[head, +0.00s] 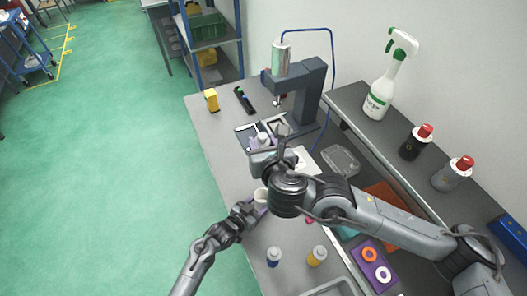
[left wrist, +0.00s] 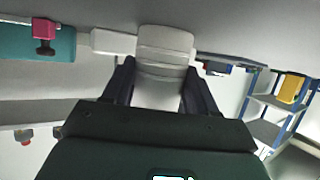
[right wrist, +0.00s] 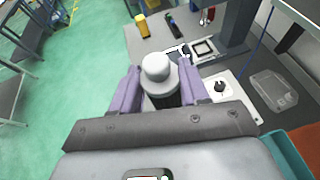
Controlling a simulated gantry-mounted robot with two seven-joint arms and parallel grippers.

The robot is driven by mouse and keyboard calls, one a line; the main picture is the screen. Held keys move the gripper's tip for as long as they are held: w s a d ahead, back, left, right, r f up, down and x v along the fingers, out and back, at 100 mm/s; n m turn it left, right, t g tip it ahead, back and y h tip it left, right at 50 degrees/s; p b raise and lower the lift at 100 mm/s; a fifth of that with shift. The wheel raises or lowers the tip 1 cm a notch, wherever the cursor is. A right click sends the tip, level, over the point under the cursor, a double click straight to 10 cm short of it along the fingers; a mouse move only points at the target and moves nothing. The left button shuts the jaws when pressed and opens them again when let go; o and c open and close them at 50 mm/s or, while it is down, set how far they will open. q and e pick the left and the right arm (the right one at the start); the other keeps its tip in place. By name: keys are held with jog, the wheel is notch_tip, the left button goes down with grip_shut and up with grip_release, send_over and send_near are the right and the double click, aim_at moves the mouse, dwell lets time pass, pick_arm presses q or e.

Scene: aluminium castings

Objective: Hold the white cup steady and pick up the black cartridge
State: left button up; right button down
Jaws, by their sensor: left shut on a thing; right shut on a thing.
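The white cup (head: 261,195) is at the end of my left gripper (head: 258,209) over the grey table, partly hidden by my right arm. In the left wrist view the white cup (left wrist: 166,48) sits between the two dark fingers of my left gripper (left wrist: 160,82), which is shut on it. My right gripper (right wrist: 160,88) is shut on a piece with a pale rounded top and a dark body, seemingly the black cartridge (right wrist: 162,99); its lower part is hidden. In the head view my right gripper (head: 262,147) is farther up the table, near the press.
A press (head: 313,90) stands at the back of the table, with a yellow block (head: 211,100) to its left. A clear tray (head: 341,159) and a white plate with a black knob (right wrist: 220,90) lie to the right. Bottles (head: 378,98) stand on the right shelf.

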jog(key=shift+r, duration=0.55)
pick_arm(q)
jog(key=o, duration=1.2)
jog(key=shift+c, duration=0.2)
